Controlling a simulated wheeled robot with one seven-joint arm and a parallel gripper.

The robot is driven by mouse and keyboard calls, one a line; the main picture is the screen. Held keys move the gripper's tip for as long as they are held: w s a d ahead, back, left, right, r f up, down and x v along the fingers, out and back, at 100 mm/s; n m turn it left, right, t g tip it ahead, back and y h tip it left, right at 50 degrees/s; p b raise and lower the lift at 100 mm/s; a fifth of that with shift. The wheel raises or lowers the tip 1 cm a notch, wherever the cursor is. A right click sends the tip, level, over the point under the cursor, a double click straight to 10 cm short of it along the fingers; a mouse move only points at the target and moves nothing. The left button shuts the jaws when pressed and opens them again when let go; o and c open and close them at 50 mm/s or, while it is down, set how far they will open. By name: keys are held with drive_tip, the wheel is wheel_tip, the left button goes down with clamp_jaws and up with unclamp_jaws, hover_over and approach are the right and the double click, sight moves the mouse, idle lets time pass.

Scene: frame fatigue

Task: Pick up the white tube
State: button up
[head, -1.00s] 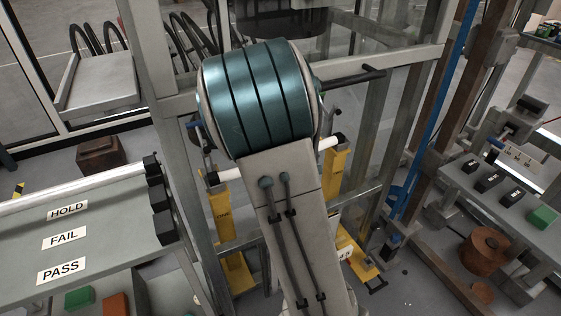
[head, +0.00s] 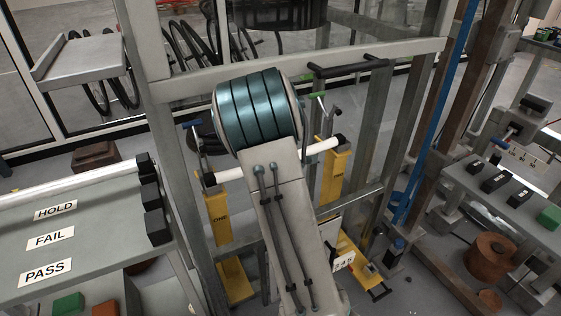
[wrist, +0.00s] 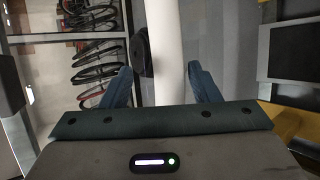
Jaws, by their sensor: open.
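A white tube (head: 320,147) lies across two yellow stands in the head view. My arm's teal-banded joint and grey link cover its middle, and a second stretch shows to the left of the arm. In the wrist view a white tube (wrist: 168,45) runs down from the top edge between the blue fingers of my gripper (wrist: 160,82). The fingers are apart, with a gap on both sides of the tube. Its lower part is hidden behind the gripper body. I cannot tell how deep it sits between the fingers. My gripper is hidden behind the arm in the head view.
Yellow stands (head: 335,178) stand inside a grey metal frame (head: 172,140). A bench (head: 100,215) at left bears HOLD, FAIL and PASS labels and another white bar (head: 80,180). A blue upright (head: 430,115) and a side table (head: 470,180) are at right.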

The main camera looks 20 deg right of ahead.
drive_tip(key=c, duration=1.2)
drive_tip(key=shift+r, duration=0.1)
clamp_jaws()
drive_tip(key=shift+r, duration=0.1)
drive_tip(key=shift+r+p, duration=0.4)
drive_tip(key=shift+r, duration=0.2)
wheel_tip(320, 180, up, 2)
drive_tip(key=shift+r+p, duration=0.25)
drive_tip(key=shift+p, duration=0.4)
drive_tip(key=s+b, duration=0.8)
drive_tip(key=s, duration=1)
drive_tip(key=shift+d+f, duration=0.25)
drive_tip(key=shift+d, duration=0.1)
